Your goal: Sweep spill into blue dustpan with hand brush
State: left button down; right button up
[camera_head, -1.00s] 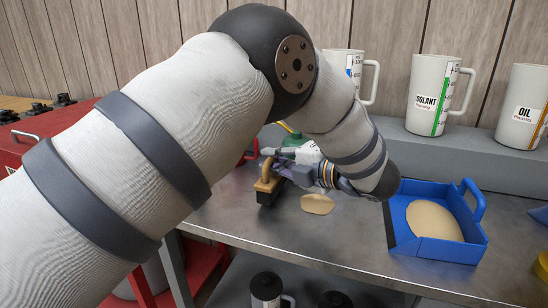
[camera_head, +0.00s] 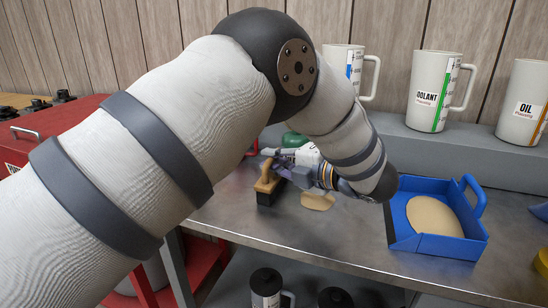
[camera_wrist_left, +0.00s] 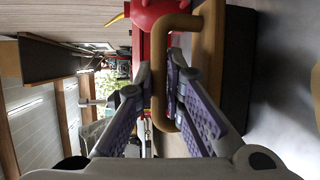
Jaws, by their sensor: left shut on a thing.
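The hand brush (camera_head: 266,188) has a tan handle and a dark bristle block, and stands at the table's front left part. My left gripper (camera_head: 273,171) is shut on its handle; in the left wrist view the fingers (camera_wrist_left: 172,88) close around the tan handle loop (camera_wrist_left: 158,70). A small tan spill patch (camera_head: 318,203) lies on the table just right of the brush, partly hidden by the gripper. The blue dustpan (camera_head: 454,247) sits further right with a larger tan patch (camera_head: 434,215) in it. My right gripper is not in view.
Several white measuring jugs, including the coolant jug (camera_head: 436,92) and oil jug (camera_head: 524,105), stand on the grey shelf (camera_head: 450,152) behind. A green object (camera_head: 294,139) is behind the gripper. The metal table (camera_head: 350,232) is clear between spill and dustpan.

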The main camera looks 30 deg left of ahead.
pick_arm(q)
jog(key=shift+d, duration=0.2)
jog(key=shift+w+d+r+b, duration=0.1)
jog(key=shift+w+d+b, duration=0.1)
jog(key=shift+d, duration=0.65)
jog(key=shift+w+d+f+b, duration=0.1)
jog(key=shift+w+d+b, duration=0.1)
jog(key=shift+d, duration=0.6)
jog(key=shift+w+d+r+b, duration=0.1)
jog(key=shift+w+d, duration=0.1)
jog(key=shift+d, duration=0.65)
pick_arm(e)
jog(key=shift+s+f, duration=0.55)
pick_arm(q)
jog(key=shift+r, duration=0.1)
